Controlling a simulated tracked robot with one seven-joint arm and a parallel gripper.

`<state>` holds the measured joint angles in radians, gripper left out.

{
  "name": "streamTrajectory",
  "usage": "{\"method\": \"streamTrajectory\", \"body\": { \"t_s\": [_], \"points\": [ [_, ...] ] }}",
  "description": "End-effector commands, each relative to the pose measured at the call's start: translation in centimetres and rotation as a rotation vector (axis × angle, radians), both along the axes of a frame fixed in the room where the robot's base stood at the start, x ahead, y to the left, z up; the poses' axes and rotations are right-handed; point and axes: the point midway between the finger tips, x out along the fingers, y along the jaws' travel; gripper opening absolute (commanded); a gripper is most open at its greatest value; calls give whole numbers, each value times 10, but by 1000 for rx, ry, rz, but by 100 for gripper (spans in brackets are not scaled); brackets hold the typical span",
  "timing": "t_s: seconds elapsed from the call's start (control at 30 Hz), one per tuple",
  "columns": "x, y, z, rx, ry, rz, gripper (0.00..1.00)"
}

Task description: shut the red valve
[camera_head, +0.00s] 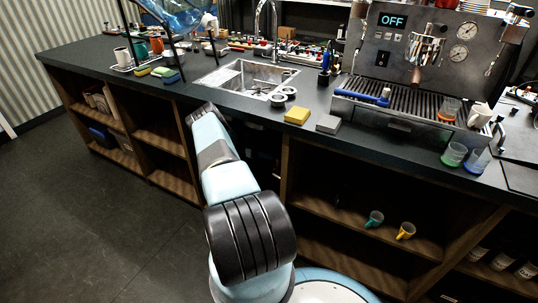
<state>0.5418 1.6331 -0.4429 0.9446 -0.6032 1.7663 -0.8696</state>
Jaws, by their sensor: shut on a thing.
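I cannot make out the red valve in this view. My arm rises from the bottom centre and leans toward the front edge of the counter (75,62), left of centre, below the sink (247,80). The far end of my arm is dark and close to the counter front. My gripper's fingers are hidden beyond it, so I cannot see what they touch. The space under the sink is dark and partly covered by my arm.
An espresso machine (400,55) with an "OFF" display stands at the right. A yellow sponge (297,115) and a grey block (328,124) lie near the counter edge. Cups (454,154) stand at the right. Open shelves (160,140) line the front; the floor (80,220) at left is clear.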

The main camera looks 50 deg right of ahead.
Motion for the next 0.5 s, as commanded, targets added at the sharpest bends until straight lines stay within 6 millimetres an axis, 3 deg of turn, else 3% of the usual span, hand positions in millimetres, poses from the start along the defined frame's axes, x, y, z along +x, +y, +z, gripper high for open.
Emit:
{"method": "streamTrajectory", "body": {
  "t_s": [0.2,0.23,0.5],
  "points": [
    [-1,-6,3,-8,-1,5,0],
    [-1,-6,3,-8,-1,6,16],
    [0,-3,2,-4,-2,5,40]
  ]
}}
